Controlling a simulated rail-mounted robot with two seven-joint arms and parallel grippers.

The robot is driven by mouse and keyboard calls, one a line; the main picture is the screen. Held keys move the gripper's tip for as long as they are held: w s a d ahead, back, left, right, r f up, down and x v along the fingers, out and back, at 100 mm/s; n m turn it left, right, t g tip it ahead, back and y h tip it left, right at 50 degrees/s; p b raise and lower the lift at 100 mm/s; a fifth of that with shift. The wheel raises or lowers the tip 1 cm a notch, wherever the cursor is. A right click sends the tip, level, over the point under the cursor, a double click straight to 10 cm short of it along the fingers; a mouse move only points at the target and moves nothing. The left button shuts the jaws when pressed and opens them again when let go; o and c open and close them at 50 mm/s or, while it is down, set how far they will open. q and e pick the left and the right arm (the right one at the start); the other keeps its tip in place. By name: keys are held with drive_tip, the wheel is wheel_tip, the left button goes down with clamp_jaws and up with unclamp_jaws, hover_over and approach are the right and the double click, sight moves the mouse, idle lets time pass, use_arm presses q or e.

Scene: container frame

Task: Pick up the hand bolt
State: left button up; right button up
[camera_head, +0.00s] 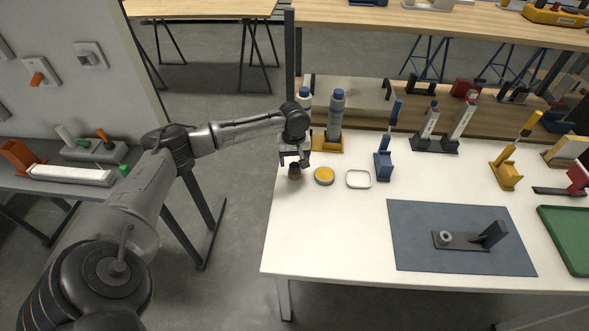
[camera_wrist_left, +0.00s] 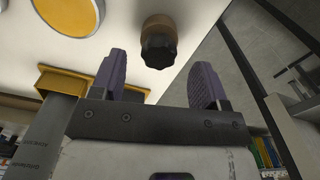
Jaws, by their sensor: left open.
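The hand bolt is a small knob with a dark ridged grip and a brownish base (camera_head: 294,173), near the table's left edge in the head view. In the left wrist view the bolt (camera_wrist_left: 158,45) shows its dark ridged end, roughly centred beyond the gap between my fingers. My left gripper (camera_head: 295,161) is open and empty, just above and behind the bolt in the head view. Its two purple-grey fingers (camera_wrist_left: 158,80) stand wide apart and do not visibly touch the bolt. My right gripper is not in view.
A round yellow-orange dish (camera_head: 324,176) sits right of the bolt, then a white lid-like tray (camera_head: 358,179). A grey bottle in a yellow holder (camera_head: 328,144) stands close behind. A blue-grey mat (camera_head: 410,250) bears a dark fixture. The white tabletop (camera_head: 320,235) in front is clear.

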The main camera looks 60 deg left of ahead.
sight(294, 165)
use_arm(q)
wheel_tip(294, 165, down, 3)
drive_tip(key=shift+d+f+b, duration=0.15)
drive_tip(key=shift+b, duration=0.25)
drive_tip(key=shift+c, duration=0.4)
drive_tip(key=c, duration=0.9)
